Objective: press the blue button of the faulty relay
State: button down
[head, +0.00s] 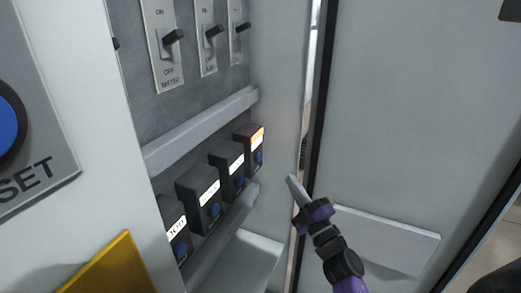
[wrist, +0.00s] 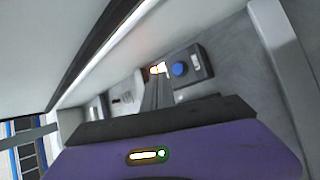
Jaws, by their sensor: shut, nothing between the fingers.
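Several black relays, each with a label and a blue button, stand in a row inside an open cabinet. The farthest relay (head: 248,147) has an orange-lit label, while the labels of the others look white. Its blue button (head: 258,157) faces right, toward my gripper. My gripper (head: 292,180) is shut and empty, to the right of that relay and apart from it. In the wrist view the fingers (wrist: 157,88) point at the relay (wrist: 200,62), just left of its blue button (wrist: 180,69), and partly cover its lit label (wrist: 157,69).
Switches (head: 173,37) are mounted above a grey rail (head: 200,131). The open cabinet door (head: 410,120) with a pale ledge (head: 385,235) lies right of my arm. A large blue SET-marked button (head: 8,125) and a yellow panel (head: 108,272) are at left.

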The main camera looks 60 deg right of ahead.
aim_at(259, 157)
jog(key=shift+n+h, duration=0.3)
jog(key=d, duration=0.1)
jog(key=d+r, duration=0.2)
jog(key=d, duration=0.1)
jog(key=shift+s+r, duration=0.2)
jog(key=shift+s, duration=0.05)
jog(key=shift+w, duration=0.15)
jog(key=w+b, duration=0.3)
jog(key=w, duration=0.5)
jog(key=shift+w+a, duration=0.25)
jog(key=shift+a, duration=0.15)
jog(key=shift+w, duration=0.15)
dwell(1.2)
jog(key=shift+w+b, duration=0.25)
jog(key=shift+b, duration=0.05)
